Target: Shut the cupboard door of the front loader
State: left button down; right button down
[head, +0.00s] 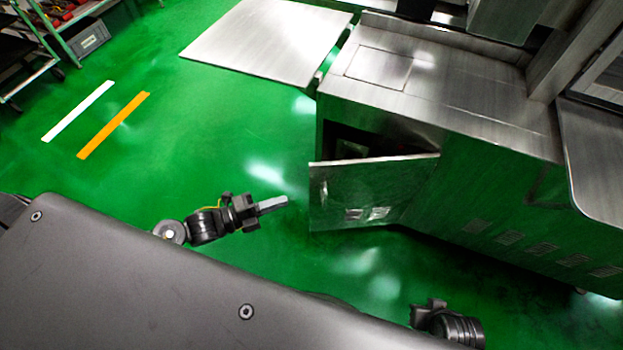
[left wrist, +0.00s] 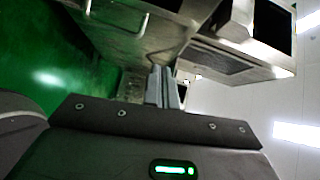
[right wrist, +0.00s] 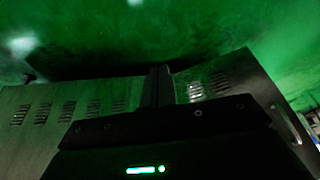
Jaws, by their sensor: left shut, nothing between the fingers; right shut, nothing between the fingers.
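The cupboard door (head: 365,192) of the steel front loader (head: 440,95) stands open in the head view. It is swung out from the body, its free edge at the left and its other end near the vented front panel. The dark cupboard opening (head: 345,140) shows behind its top edge. My left gripper (head: 284,203) is shut and empty, a little left of the door's free edge and apart from it. Its closed fingers show in the left wrist view (left wrist: 162,85). My right gripper (head: 428,306) is low in the head view, below the door; its fingers look closed in the right wrist view (right wrist: 158,86).
The vented front panel (head: 500,232) runs right of the door; vents also show in the right wrist view (right wrist: 65,112). A flat steel plate (head: 265,42) lies beyond the loader's left end. Green floor (head: 200,130) is clear left of the door. A cart (head: 80,25) stands far left.

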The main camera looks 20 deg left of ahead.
aim_at(311, 178)
pick_arm(q)
jog(key=shift+m+h, duration=0.5)
jog(key=shift+m, duration=0.2)
jog(key=w+d, duration=0.2)
jog(key=w, duration=0.1)
jog(key=w+d, duration=0.2)
jog(key=w, duration=0.1)
jog(key=w+d+r, duration=0.1)
jog(key=w+d, duration=0.1)
jog(key=w, duration=0.1)
jog(key=shift+w+d+r, duration=0.1)
jog(key=shift+w+d, duration=0.05)
pick_arm(e)
jog(key=shift+s+d+r+g, duration=0.15)
jog(key=shift+s+d, duration=0.05)
jog(key=shift+d, duration=0.25)
jog(key=shift+s+d+r+g, duration=0.15)
jog(key=shift+d, duration=0.25)
pick_arm(q)
jog(key=shift+w+g, duration=0.15)
jog(key=shift+g, duration=0.15)
pick_arm(e)
jog(key=shift+s+f, duration=0.15)
